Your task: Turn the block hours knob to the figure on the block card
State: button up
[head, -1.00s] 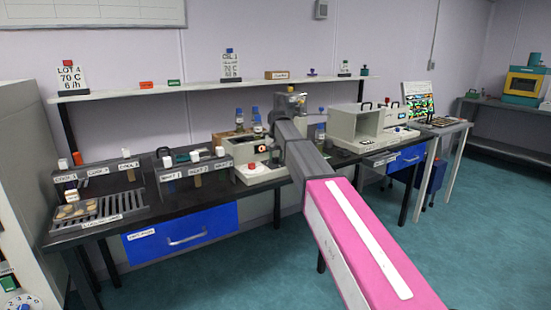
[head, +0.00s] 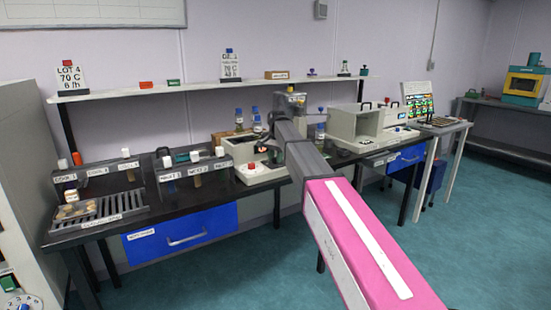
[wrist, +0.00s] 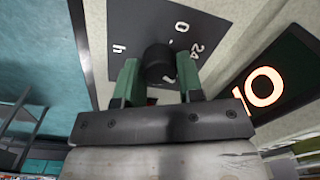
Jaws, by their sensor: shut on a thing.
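In the wrist view the block hours knob (wrist: 157,66) is a round black knob on a dark dial plate (wrist: 125,30). The plate shows white marks "0", "24" and "h"; another mark by the knob is partly hidden. My gripper (wrist: 159,72) has its two green fingers closed on both sides of the knob. A dark display (wrist: 290,75) beside the dial shows lit orange figures that look like "10", partly cut off. In the head view a card with a blue top (head: 231,67) stands on the shelf. It reads "70 C" with an hours figure too blurred to be sure of.
Another card (head: 67,78), "LOT 4 70 C 6 /h", stands at the shelf's left end. A slotted rack (head: 122,203) and labelled stands are left on the bench. A white open-fronted box (head: 345,131) stands right of my arm. Bottles crowd behind the arm.

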dwell(0.4)
jog(key=o, duration=0.9)
jog(key=shift+r, duration=0.15)
jog(key=r, duration=1)
jog(key=shift+s+d+r, duration=0.15)
jog(key=shift+d+r, duration=0.05)
jog(key=shift+r, duration=0.1)
